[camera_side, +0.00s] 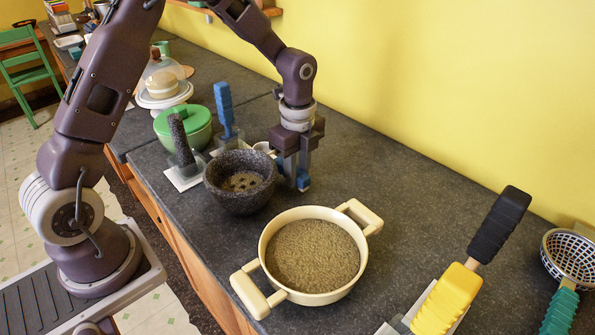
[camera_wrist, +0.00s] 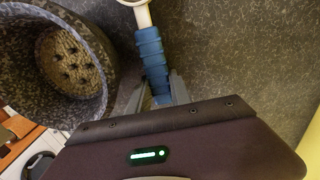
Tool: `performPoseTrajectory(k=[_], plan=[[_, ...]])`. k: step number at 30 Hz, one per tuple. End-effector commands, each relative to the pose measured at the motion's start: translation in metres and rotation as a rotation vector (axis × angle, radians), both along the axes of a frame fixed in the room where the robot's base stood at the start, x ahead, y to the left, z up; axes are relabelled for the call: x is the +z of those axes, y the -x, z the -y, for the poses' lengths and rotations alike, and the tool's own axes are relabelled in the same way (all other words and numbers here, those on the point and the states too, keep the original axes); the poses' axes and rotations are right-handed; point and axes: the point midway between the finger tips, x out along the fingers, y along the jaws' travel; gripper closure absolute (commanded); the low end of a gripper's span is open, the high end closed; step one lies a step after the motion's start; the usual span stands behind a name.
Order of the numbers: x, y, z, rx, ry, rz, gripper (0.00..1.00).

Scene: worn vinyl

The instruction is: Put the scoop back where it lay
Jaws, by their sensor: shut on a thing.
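My gripper (camera_side: 297,178) is low over the counter just right of the stone mortar (camera_side: 240,202). In the wrist view its fingers (camera_wrist: 157,86) are shut on the blue ribbed handle of the scoop (camera_wrist: 150,48). The scoop's pale, ring-like end is cut off at the top of that view. In the side view only a bit of blue of the scoop (camera_side: 304,181) shows by the fingertips; the rest is mostly hidden. I cannot tell whether the scoop touches the counter. The mortar (camera_wrist: 72,62) stands close to the left finger, with several dark spots inside.
A cream two-handled pot (camera_side: 313,256) of brown grains stands in front. Behind the mortar are a pestle (camera_side: 181,140) and a blue-handled tool (camera_side: 225,108), both upright, and a green lidded pot (camera_side: 184,127). Yellow (camera_side: 447,300) and black (camera_side: 500,222) handles rise at right.

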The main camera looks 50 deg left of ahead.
Motion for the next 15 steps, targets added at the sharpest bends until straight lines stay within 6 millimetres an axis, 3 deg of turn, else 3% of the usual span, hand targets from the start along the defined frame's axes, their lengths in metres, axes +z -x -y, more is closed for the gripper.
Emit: performPoseTrajectory(k=[15], plan=[[-0.0030, -0.0001, 0.0000, 0.000, 0.000, 0.000, 1.00]])
